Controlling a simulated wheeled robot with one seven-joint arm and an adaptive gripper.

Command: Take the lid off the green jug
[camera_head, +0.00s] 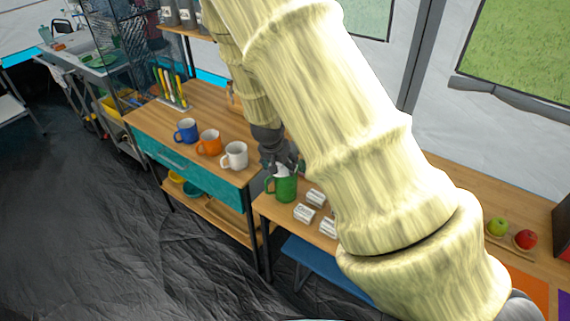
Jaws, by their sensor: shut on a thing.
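The green jug (284,189) stands upright near the left end of the lower wooden table, its handle towards the left. My gripper (281,165) is directly above the jug, pointing down, with its fingers shut on the pale lid (283,171). Only a small part of the lid shows between the dark fingers. From this view I cannot tell whether the lid touches the jug's rim or is just above it.
White (235,156), orange (209,142) and blue (186,130) mugs stand on the higher counter (205,110) to the left. Small white labelled blocks (305,213) lie right of the jug. Apples (525,239) sit farther right. My arm hides the table's middle.

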